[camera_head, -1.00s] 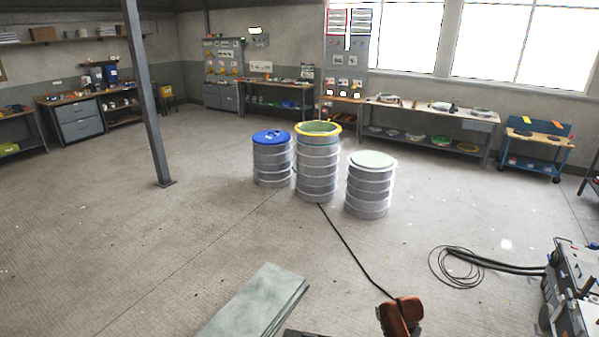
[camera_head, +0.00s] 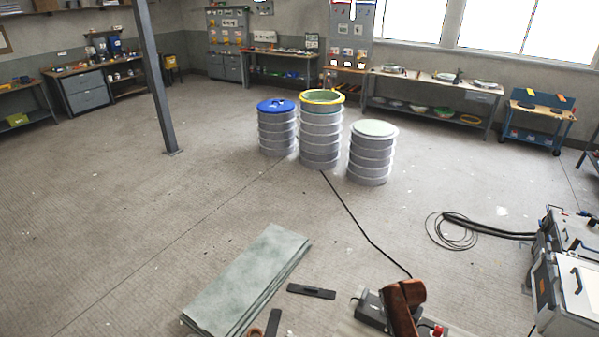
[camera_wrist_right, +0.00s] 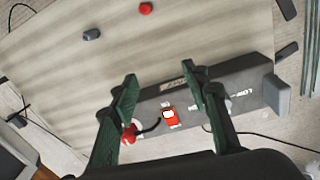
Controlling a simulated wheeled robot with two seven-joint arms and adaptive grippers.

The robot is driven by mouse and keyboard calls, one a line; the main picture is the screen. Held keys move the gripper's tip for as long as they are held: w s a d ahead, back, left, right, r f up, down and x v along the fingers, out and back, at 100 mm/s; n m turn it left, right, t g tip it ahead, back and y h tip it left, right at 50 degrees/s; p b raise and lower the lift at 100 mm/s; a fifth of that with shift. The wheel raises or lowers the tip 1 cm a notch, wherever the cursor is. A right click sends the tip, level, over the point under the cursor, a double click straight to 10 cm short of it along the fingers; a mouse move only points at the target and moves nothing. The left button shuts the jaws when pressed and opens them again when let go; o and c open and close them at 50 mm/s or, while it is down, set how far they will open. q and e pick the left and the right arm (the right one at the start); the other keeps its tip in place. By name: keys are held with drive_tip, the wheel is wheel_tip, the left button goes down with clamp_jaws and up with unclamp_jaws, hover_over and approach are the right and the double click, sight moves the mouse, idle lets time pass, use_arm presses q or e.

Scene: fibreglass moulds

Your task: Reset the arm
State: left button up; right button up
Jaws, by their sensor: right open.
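My right gripper (camera_wrist_right: 160,88) is open in the wrist view, its two dark green fingers apart with nothing between the tips. Beyond the fingers lies a long dark grey box (camera_wrist_right: 240,88) with a red switch (camera_wrist_right: 170,116) and white lettering. I cannot tell the distance between the fingers and the box. In the head view a brown link of my arm (camera_head: 404,306) rises from the bottom edge, right of centre; no gripper fingers show there. My left gripper is not in view.
Three ribbed drums stand mid-floor, one blue-lidded (camera_head: 277,127), one yellow-rimmed (camera_head: 321,130), one pale-topped (camera_head: 372,152). Grey-green sheets (camera_head: 248,280) lie in front. A machine (camera_head: 570,270) with coiled cable stands right. A post (camera_head: 155,80) is left. The left floor is clear.

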drive_tip(key=s+f+n+t, duration=0.1)
drive_tip(key=s+f+n, duration=0.25)
drive_tip(key=s, duration=0.65)
drive_tip(key=s+a+r+n+t, duration=0.1)
drive_tip(key=s+r, duration=0.2)
drive_tip(key=s, duration=0.5)
drive_tip(key=s+r+n+t, duration=0.1)
drive_tip(key=s+r+n, duration=0.15)
drive_tip(key=s, duration=0.65)
drive_tip(key=s+a+r+n+t, duration=0.1)
drive_tip(key=s+r, duration=0.3)
drive_tip(key=s, duration=0.4)
wheel_tip(320, 180, down, 34)
drive_tip(key=s+a+f+g+b, duration=0.1)
drive_tip(key=s+b, duration=0.1)
drive_tip(key=b, duration=0.4)
use_arm(q)
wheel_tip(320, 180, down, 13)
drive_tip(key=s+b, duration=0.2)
drive_tip(key=b, duration=0.4)
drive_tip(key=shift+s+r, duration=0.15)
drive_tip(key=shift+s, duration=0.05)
use_arm(e)
drive_tip(key=s+f+g, duration=0.1)
drive_tip(key=s+f, duration=0.9)
drive_tip(key=f, duration=0.2)
drive_tip(key=s+f+n, duration=0.1)
drive_tip(key=s+f, duration=0.9)
drive_tip(key=f, duration=0.3)
drive_tip(key=shift+g, duration=0.4)
